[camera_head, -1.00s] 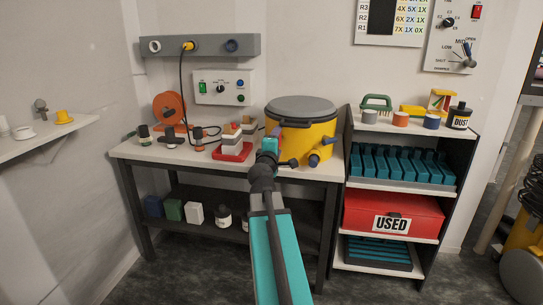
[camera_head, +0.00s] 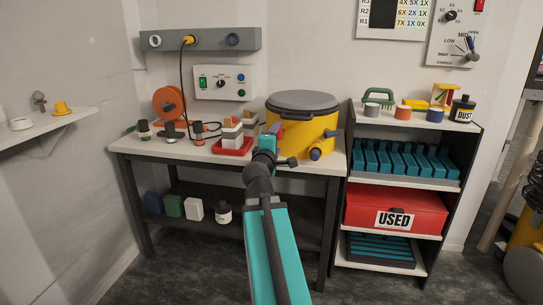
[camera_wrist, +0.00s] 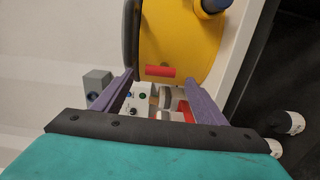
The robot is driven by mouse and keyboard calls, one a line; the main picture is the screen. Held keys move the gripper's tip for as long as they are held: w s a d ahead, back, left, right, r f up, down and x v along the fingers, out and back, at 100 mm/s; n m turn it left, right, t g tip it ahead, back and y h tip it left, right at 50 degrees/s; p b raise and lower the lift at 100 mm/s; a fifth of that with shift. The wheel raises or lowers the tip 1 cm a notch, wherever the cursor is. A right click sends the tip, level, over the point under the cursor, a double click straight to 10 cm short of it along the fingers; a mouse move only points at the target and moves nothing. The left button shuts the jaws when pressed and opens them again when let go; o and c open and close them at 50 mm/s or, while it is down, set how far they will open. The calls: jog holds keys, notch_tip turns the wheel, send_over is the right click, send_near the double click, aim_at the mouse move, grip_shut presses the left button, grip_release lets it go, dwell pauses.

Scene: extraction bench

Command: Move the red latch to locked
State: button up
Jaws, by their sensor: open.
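The red latch (camera_wrist: 160,71) is a short red bar on the side of a yellow drum in the wrist view. It lies level across the picture, between and just beyond my two purple fingertips. My gripper (camera_wrist: 159,80) is open and empty, with one finger on each side of the latch; I cannot tell whether either touches it. In the head view my gripper (camera_head: 270,138) is at the left front of the yellow drum (camera_head: 310,129), which has a grey lid (camera_head: 303,100). The latch cannot be made out there, with my gripper in front of that side.
The drum stands on a bench (camera_head: 190,150) beside a red tray (camera_head: 232,147) of blocks. Blue-ended fittings (camera_head: 316,153) stick out of its front. A shelf unit with a red USED box (camera_head: 395,208) stands close on the right. Open floor lies in front.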

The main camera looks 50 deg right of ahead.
jog(key=shift+f+b+v, duration=0.2)
jog(key=shift+b+v, duration=0.65)
jog(key=shift+b, duration=1.85)
jog(key=b+v, duration=0.5)
jog(key=b, duration=0.3)
jog(key=shift+s+a+r, duration=0.1)
jog(key=shift+s+a, duration=0.1)
jog(key=shift+r, duration=0.1)
